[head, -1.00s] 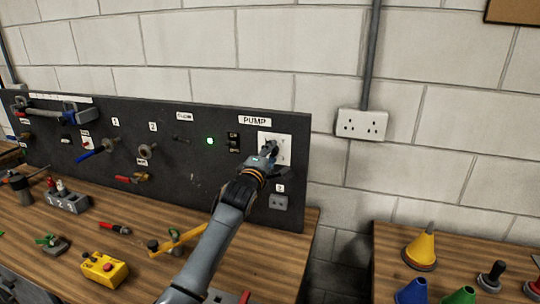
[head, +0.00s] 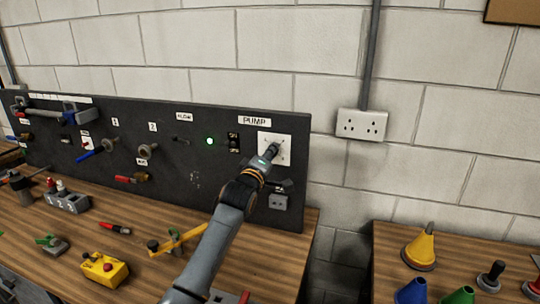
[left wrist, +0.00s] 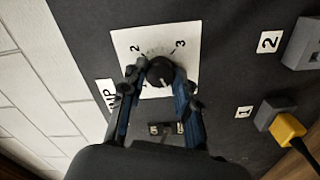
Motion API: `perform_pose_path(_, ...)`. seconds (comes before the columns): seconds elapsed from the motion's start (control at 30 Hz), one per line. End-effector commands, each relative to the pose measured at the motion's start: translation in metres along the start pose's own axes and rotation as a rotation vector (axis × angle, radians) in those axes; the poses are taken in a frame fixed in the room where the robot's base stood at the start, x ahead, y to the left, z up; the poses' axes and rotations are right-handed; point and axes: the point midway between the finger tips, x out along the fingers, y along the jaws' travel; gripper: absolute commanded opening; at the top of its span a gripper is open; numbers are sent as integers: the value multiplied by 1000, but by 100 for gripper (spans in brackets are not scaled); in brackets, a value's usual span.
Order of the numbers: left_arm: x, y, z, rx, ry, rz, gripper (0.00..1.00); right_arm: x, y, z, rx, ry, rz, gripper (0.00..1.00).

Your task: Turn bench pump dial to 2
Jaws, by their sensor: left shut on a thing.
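The pump dial (left wrist: 160,71) is a round black knob on a white plate (left wrist: 121,42), under the PUMP label (head: 254,120) on the dark panel. In the left wrist view the plate carries the numbers 2 and 3 above the dial, and another number is partly covered by a finger. My left gripper (left wrist: 158,80) has its two fingers on opposite sides of the dial and is shut on it. In the head view the left gripper (head: 272,152) reaches the plate and covers most of the dial. Where the dial points is hard to tell. My right gripper is not in view.
A black switch (head: 233,142) sits left of the plate and a grey socket (head: 279,201) below it. A green light (head: 210,141) glows on the panel. The yellow button box (head: 104,269) and several tools lie on the bench. A wall outlet (head: 361,124) is at right.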

Motion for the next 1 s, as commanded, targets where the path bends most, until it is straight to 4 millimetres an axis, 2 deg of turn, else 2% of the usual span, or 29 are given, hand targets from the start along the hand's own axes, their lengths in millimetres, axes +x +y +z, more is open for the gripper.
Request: perform_pose_path(1.0, 0, 0, -1, 969, 0, -1, 0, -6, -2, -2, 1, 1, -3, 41)
